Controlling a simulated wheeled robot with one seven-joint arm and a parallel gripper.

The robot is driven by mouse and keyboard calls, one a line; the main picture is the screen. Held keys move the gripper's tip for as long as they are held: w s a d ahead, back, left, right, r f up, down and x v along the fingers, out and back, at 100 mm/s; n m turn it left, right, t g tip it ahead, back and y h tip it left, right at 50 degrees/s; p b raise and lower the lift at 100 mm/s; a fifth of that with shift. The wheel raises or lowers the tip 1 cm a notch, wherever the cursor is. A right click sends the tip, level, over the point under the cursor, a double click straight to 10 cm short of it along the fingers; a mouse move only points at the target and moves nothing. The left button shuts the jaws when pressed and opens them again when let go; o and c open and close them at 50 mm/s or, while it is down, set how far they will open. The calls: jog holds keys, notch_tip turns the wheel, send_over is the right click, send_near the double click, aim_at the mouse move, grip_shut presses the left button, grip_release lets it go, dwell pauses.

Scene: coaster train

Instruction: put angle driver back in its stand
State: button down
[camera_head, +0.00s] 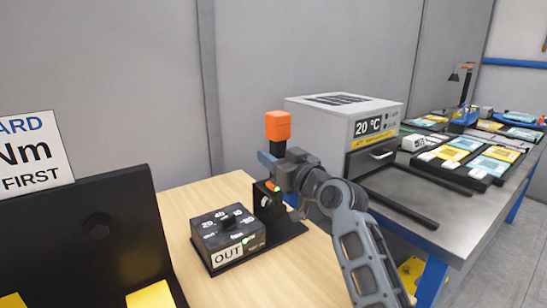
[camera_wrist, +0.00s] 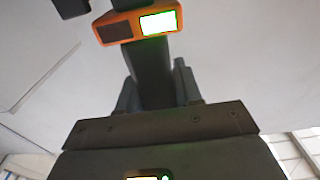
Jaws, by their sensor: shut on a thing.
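The angle driver (camera_head: 278,126) has an orange block at its top and stands roughly upright in my gripper (camera_head: 273,158). In the wrist view its orange end (camera_wrist: 140,24) carries a lit, green-edged panel, and its dark body passes between the fingers of my gripper (camera_wrist: 155,95), which is shut on it. The black stand (camera_head: 264,199) rises just below my gripper, on a base plate beside a dial box. The driver's lower part is largely hidden by my gripper and the stand. I cannot tell whether it is seated there.
The dark box with dials and an "OUT" label (camera_head: 226,255) sits left of the stand on the wooden bench (camera_head: 190,200). A grey oven reading 20 °C (camera_head: 340,125) stands behind to the right. A black panel (camera_head: 80,240) rises at the left. Trays of coloured parts (camera_head: 465,155) lie far right.

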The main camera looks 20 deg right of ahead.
jog(key=shift+f+b, duration=0.3)
jog(key=shift+b, duration=0.2)
dwell(0.4)
